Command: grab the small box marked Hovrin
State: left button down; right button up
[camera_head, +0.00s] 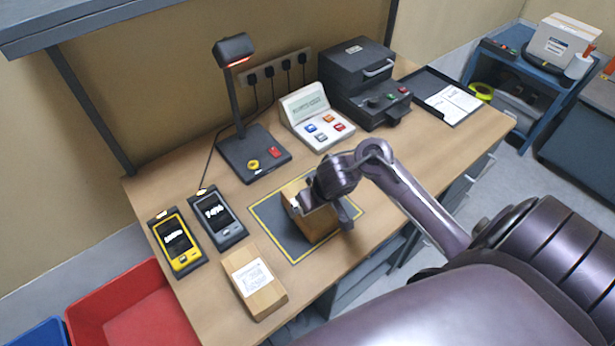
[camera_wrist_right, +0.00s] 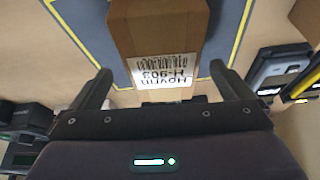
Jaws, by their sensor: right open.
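The small brown box marked Hovrin (camera_head: 318,229) sits on a dark mat with a yellow border (camera_head: 267,215). In the right wrist view its white label reads "Hovrin H-903" upside down, and the box (camera_wrist_right: 160,35) lies ahead of and between my fingers. My right gripper (camera_head: 323,208) is at the box, partly covering it in the head view. In the wrist view the gripper (camera_wrist_right: 160,72) is open, with a gap between each finger and the box. My left gripper is not in view.
Another brown box (camera_head: 266,300) with a white label lies at the front edge. Two handheld devices, yellow (camera_head: 187,262) and grey (camera_head: 231,234), stand left. A scanner stand (camera_head: 238,165), a keypad display (camera_head: 318,135) and a black printer (camera_head: 350,80) line the back.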

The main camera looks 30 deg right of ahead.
jog(key=b+x, duration=0.1)
jog(key=x, duration=0.3)
jog(key=shift+w+a+f+b, duration=0.1)
jog(key=shift+w+f+b, duration=0.1)
jog(key=shift+b, duration=0.1)
jog(key=shift+w+f, duration=0.15)
jog(key=shift+f, duration=0.1)
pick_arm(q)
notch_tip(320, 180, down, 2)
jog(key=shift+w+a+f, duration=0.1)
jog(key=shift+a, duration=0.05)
pick_arm(e)
jog(key=c, duration=1.2)
